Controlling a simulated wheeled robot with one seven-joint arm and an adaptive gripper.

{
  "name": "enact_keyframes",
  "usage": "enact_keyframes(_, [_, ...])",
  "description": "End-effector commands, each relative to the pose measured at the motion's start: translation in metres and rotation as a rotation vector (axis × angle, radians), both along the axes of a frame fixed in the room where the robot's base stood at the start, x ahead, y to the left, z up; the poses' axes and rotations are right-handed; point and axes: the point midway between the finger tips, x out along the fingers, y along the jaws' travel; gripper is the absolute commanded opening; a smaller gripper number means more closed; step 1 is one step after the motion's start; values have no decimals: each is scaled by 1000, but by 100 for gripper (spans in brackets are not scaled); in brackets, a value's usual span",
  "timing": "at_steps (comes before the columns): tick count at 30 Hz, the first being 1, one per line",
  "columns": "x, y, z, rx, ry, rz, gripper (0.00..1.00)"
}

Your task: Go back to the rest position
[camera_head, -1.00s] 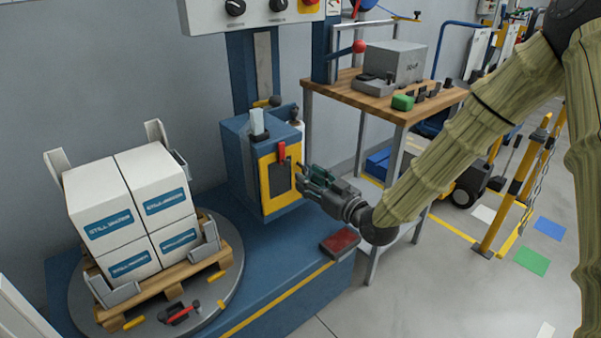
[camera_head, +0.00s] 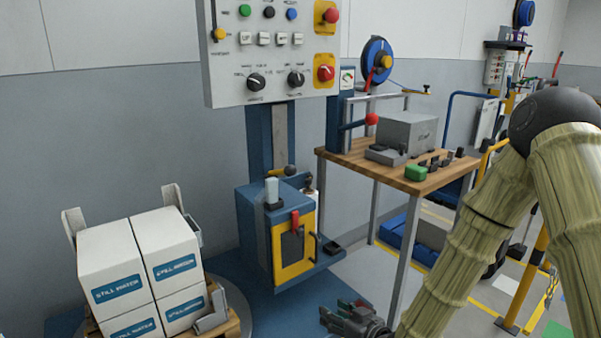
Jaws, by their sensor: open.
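My gripper (camera_head: 345,309) shows at the bottom edge, low in front of the blue machine base. Its fingers are open, and I see nothing between them. My arm (camera_head: 490,215), in a ribbed tan sleeve, comes down from the right side. The blue unit with the yellow-framed door (camera_head: 292,246) stands behind and above the gripper, apart from it. A red handle (camera_head: 295,222) is on that unit.
A pallet (camera_head: 222,326) with white cartons (camera_head: 145,268) stands at the lower left. A wooden-topped bench (camera_head: 400,177) with a grey box (camera_head: 407,131) is beyond the gripper. A control panel (camera_head: 272,50) hangs above. A yellow post (camera_head: 526,285) stands right, behind my arm.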

Motion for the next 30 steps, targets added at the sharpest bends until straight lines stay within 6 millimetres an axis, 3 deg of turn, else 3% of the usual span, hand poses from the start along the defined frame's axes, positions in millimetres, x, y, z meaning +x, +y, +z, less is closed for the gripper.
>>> enact_keyframes(1, [-16,-3,-26,-17,70,-13,42])
enact_keyframes(6, [-74,-22,-104,-78,301,-77,42])
enact_keyframes(11, [-140,-44,-166,-142,518,-143,42])
enact_keyframes(15, [-204,-65,-210,-204,702,-208,42])
enact_keyframes(21, [-289,-93,-247,-287,921,-296,42])
enact_keyframes(30, [-383,-125,-268,-389,1145,-403,42])
